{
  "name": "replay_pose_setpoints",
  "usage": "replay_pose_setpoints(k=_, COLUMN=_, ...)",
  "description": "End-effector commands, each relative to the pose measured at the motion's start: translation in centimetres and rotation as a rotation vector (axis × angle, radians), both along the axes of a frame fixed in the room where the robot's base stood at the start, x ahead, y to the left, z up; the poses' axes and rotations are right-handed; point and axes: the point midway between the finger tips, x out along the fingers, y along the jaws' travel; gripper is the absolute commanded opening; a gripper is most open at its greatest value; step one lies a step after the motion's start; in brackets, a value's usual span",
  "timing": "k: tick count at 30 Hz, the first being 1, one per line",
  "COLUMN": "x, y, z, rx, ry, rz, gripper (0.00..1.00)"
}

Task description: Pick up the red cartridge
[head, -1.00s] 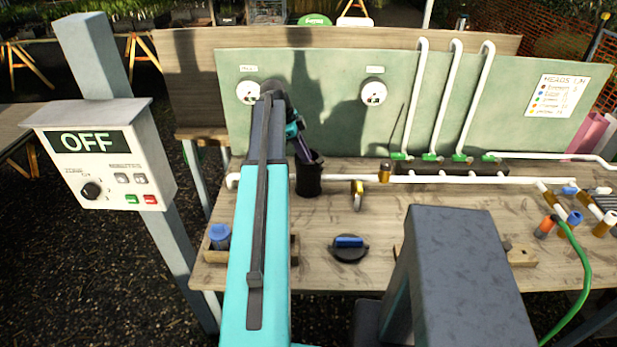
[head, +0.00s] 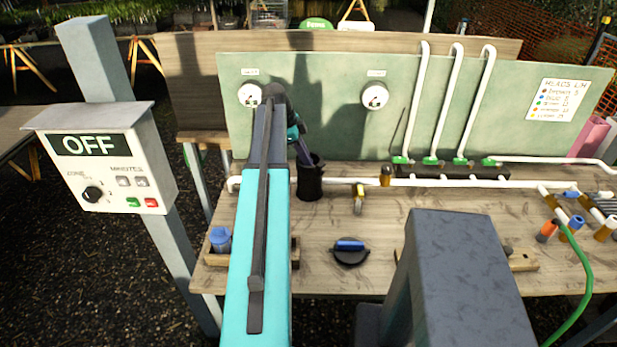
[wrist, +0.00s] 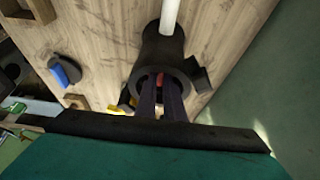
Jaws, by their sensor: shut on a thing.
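The red cartridge shows in the wrist view as a small red patch (wrist: 160,79) inside the mouth of an upright black cup-shaped housing (wrist: 160,48). My gripper (wrist: 160,88) reaches down into that mouth with its two dark fingers, one on each side of the red, and is shut on the cartridge. Most of the cartridge is hidden in the housing. In the head view my gripper (head: 301,150) dips into the black housing (head: 309,183) on the workbench, and no red shows there.
A black round cap with a blue bar (head: 350,251) lies on the bench (head: 310,262). A blue-topped jar (head: 221,240) stands at the left. White pipe (head: 455,184) runs behind, with a brass valve (head: 358,198). A green panel (head: 325,110) rises at the back.

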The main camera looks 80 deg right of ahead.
Motion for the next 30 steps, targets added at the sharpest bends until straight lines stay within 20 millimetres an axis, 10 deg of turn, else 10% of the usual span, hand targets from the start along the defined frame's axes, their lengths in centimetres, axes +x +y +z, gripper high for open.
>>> replay_pose_setpoints(k=14, x=0.0, y=-0.1, z=1.7, rx=-0.002, ry=0.0, rz=-0.001, gripper=0.0)
replay_pose_setpoints(k=30, x=0.0, y=-0.2, z=9.9, rx=-0.003, ry=0.0, rz=-0.001, gripper=0.0)
